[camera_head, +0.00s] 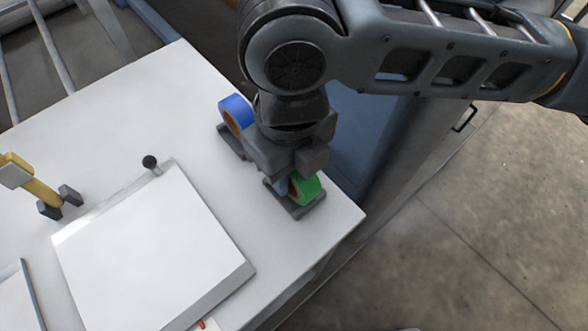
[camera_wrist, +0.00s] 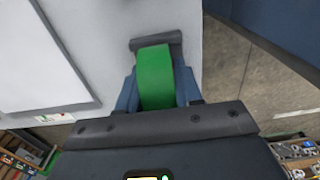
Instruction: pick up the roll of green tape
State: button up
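The roll of green tape (camera_head: 306,188) sits at a small dark holder (camera_head: 298,209) near the table's right corner. In the wrist view the green tape (camera_wrist: 154,78) stands in the middle, with the dark holder (camera_wrist: 176,47) just beyond it. My gripper (camera_head: 287,184) is pointed down over the tape and partly hides it in the head view. In the wrist view the bluish fingers of my gripper (camera_wrist: 157,73) flank the tape closely on both sides. I cannot tell whether they press on it.
A roll of blue tape (camera_head: 237,112) sits in another dark holder (camera_head: 231,141) to the left of my gripper. A white board (camera_head: 150,250) with a black knob (camera_head: 150,162) and a yellow-handled tool (camera_head: 38,188) are on the white table (camera_head: 110,115). The table edge is close at the right.

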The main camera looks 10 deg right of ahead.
jog(key=c, duration=0.5)
jog(key=shift+r, duration=0.1)
jog(key=shift+r, duration=0.55)
notch_tip(320, 180, up, 2)
jog(key=shift+r+b, duration=0.2)
jog(key=shift+b, duration=0.15)
jog(key=s+d+r+p, duration=0.4)
jog(key=s+d+r, duration=0.2)
jog(key=s, duration=0.3)
jog(key=shift+s+d+r+p, duration=0.2)
jog(key=shift+s+r+p, duration=0.2)
jog(key=shift+r, duration=0.35)
jog(key=shift+f, duration=0.1)
